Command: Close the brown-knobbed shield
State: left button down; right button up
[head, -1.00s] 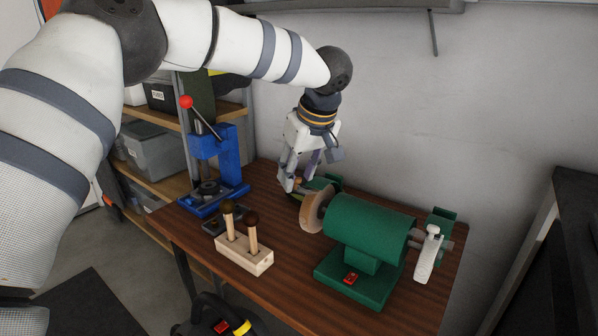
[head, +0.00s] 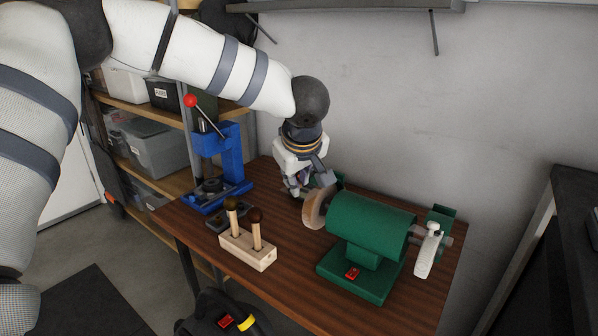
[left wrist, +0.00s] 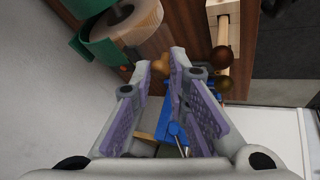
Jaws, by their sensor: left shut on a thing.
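A green bench grinder (head: 370,225) stands on the workbench, with a tan wheel (head: 314,208) at its left end. My left gripper (head: 297,190) reaches down beside that wheel. In the left wrist view its fingertips (left wrist: 165,62) are close together around a small brown knob (left wrist: 160,68), and the jaws are shut on it. The brown-knobbed shield itself is mostly hidden by the gripper in the head view, so its angle cannot be told. The other shield (head: 427,252), pale with a white knob, hangs at the grinder's right end. My right gripper is not in view.
A blue press (head: 220,165) with a red-balled lever stands at the back left. A wooden block (head: 247,248) holding two brown-topped handles sits in front. A grey wall (head: 400,110) is close behind.

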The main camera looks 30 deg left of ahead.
pick_arm(q)
notch_tip(320, 180, down, 7)
jog(key=s+n+t+y+b, duration=0.1)
jog(key=n+t, duration=0.1)
jog(key=t, duration=0.9)
jog(key=shift+s+n+b, duration=0.25)
jog(key=shift+n+b, duration=0.1)
jog(key=shift+n, duration=0.05)
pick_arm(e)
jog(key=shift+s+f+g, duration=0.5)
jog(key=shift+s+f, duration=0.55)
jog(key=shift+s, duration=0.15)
pick_arm(q)
jog(key=shift+a, duration=0.1)
jog(key=c, duration=1.5)
grip_release()
jog(key=shift+w+f, duration=0.1)
jog(key=shift+w, duration=0.05)
jog(key=shift+c, duration=0.2)
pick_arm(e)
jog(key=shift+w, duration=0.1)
